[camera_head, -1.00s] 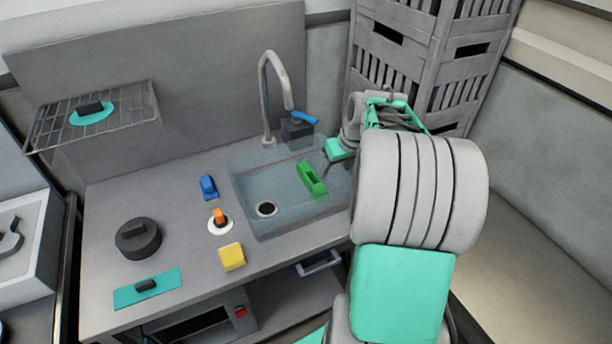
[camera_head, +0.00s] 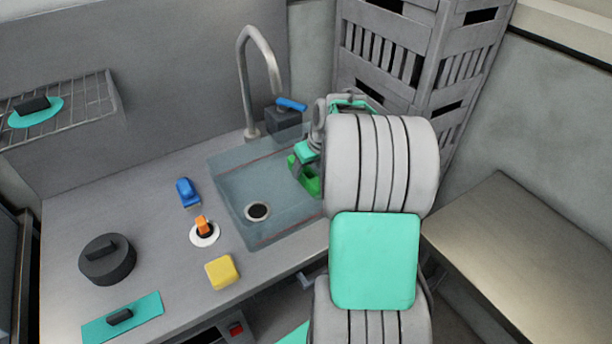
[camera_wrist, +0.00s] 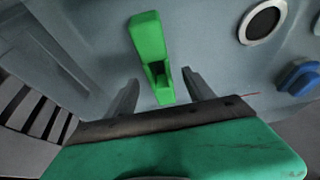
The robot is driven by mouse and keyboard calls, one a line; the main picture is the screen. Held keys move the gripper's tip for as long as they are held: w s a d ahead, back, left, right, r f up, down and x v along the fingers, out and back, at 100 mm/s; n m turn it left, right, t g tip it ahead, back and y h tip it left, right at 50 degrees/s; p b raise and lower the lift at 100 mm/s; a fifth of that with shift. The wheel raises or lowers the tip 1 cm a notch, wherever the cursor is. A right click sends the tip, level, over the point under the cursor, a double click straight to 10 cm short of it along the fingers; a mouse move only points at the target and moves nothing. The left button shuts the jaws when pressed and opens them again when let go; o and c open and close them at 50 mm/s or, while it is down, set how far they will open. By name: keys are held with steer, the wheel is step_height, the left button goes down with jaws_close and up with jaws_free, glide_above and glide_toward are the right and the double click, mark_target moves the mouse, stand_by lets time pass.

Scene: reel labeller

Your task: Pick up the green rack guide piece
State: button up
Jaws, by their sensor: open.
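The green rack guide piece (camera_head: 310,181) lies in the sink basin, at its right side in the head view, partly hidden by my arm and gripper. In the wrist view the green piece (camera_wrist: 152,55) is a long block with a dark notch near its lower end. My gripper (camera_wrist: 160,85) is open, its two dark fingers apart on either side of the piece's notched end. The fingers hold nothing; I cannot tell whether they touch the piece or how far above it they are. In the head view my gripper is mostly hidden behind my arm.
The sink (camera_head: 232,192) has a drain (camera_head: 257,211) and a tall faucet (camera_head: 258,75) behind it. On the counter stand a blue piece (camera_head: 187,192), an orange knob (camera_head: 203,226), a yellow block (camera_head: 222,272) and a black round lid (camera_head: 107,260). Grey crates (camera_head: 395,55) rise behind my arm.

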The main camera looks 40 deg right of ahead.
mark_target(306, 172)
steer(key=x, duration=0.4)
steer(key=shift+p, duration=0.3)
steer(key=shift+c, duration=0.5)
jaws_close()
